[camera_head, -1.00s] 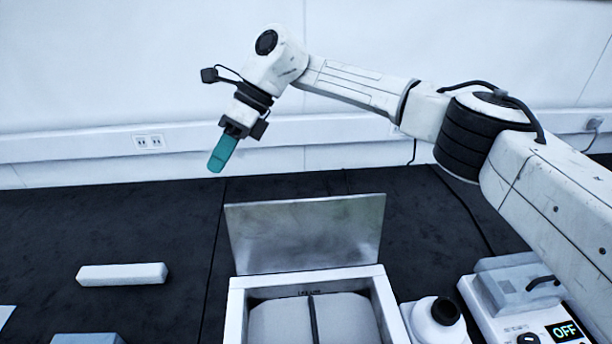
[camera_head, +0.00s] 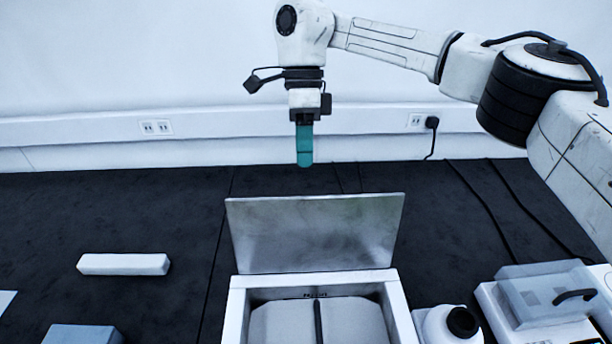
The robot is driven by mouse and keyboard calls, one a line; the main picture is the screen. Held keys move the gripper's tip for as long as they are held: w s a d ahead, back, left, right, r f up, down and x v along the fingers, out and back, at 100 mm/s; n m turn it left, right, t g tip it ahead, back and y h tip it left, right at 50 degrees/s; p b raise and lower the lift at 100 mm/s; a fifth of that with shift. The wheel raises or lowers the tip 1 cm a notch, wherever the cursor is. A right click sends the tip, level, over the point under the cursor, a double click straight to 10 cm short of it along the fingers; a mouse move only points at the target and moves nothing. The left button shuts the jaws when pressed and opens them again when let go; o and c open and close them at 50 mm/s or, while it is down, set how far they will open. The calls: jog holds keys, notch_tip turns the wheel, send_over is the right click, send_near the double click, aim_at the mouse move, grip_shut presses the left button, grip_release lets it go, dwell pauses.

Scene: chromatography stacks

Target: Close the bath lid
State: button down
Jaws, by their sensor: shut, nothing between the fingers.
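The bath (camera_head: 237,312) is a white box at the bottom middle of the head view, and its near part is cut off by the frame. Its metal lid (camera_head: 315,234) stands open, raised at the back edge of the box. Inside are pale surfaces with a dark bar down the middle. My gripper (camera_head: 304,160), with teal fingers, points straight down. It appears above and behind the raised lid in the picture, apart from it. It is shut and holds nothing.
A white bottle (camera_head: 440,326) with a black cap stands close to the right of the bath. A device with a clear cover (camera_head: 545,290) is further right. A white block (camera_head: 124,264) and a bluish box (camera_head: 86,335) lie left. A wall is behind.

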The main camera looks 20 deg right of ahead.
jog(key=shift+s+a+f+p, duration=0.15)
jog(key=shift+s+a+f, duration=0.2)
jog(key=shift+s, duration=0.4)
jog(key=shift+s+a+f+p, duration=0.15)
jog(key=shift+s+a+f, duration=0.2)
jog(key=shift+s, duration=0.45)
jog(key=shift+s+a+f+p, duration=0.2)
jog(key=shift+s+f, duration=0.25)
jog(key=shift+s, duration=0.3)
